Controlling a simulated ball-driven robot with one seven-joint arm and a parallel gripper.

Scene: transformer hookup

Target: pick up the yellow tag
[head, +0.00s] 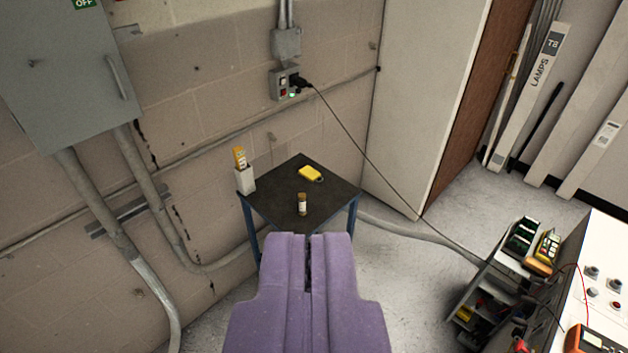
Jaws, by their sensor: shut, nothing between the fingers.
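A small yellow tag (311,173) lies flat on a dark-topped side table (278,206), toward the back right of its top. My gripper (308,238) is purple and points at the table from the near side. Its fingers are shut with nothing between them. In the picture its tips are below the tag and apart from it, overlapping the table's front edge. The gripper hides part of the table's front and legs.
A white holder (245,180) with a yellow item stands at the left corner. A black cable (365,151) runs from the wall outlet toward a cart (483,290) at the right.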

